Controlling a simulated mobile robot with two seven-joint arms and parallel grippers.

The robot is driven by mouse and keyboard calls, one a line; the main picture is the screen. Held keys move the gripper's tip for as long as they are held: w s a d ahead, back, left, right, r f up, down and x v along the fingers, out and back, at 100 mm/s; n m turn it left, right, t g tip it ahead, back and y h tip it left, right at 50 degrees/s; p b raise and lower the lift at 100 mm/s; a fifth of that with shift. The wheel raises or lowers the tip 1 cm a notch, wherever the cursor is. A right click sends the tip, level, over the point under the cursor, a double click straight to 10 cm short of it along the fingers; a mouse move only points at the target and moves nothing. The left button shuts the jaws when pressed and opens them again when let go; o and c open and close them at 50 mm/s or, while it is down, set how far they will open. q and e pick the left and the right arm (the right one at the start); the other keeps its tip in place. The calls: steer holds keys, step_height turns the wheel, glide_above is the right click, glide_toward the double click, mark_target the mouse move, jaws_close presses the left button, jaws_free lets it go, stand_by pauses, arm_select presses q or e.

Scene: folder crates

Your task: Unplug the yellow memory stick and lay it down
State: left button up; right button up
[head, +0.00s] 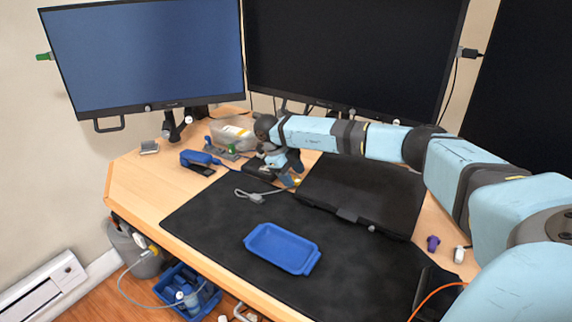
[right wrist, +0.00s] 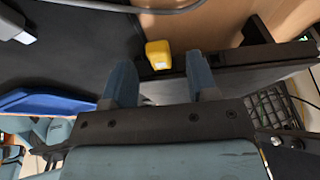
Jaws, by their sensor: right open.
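The yellow memory stick (right wrist: 158,54) shows in the right wrist view, against the edge of a dark, flat laptop (right wrist: 240,78). In the head view it is a small yellow spot (head: 297,182) at the left end of the closed laptop (head: 360,190). My right gripper (right wrist: 160,72) is open, its two blue fingers to either side of the stick's line. The stick shows in the gap just past the fingertips; I cannot tell whether they touch it. In the head view the right gripper (head: 288,176) is at the stick, partly hidden by its own wrist. My left gripper is not in view.
A blue tray (head: 282,248) lies on the black desk mat (head: 215,215), with clear mat around it. A grey cable plug (head: 256,197) lies near the gripper. A purple item (head: 433,243) lies right of the laptop.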

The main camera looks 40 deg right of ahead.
steer(key=shift+s+d+f, duration=0.2)
steer(key=shift+d+f, duration=0.05)
steer(key=shift+f, duration=0.35)
jaws_close()
steer(key=shift+w+a, duration=0.1)
steer(key=shift+w, duration=0.05)
steer(key=shift+w+a, duration=0.2)
steer(key=shift+w, duration=0.4)
steer(key=shift+w+a, duration=0.15)
steer(key=shift+w, duration=0.45)
steer(key=shift+w, duration=0.15)
steer(key=shift+w+a, duration=0.15)
steer(key=shift+w, duration=0.35)
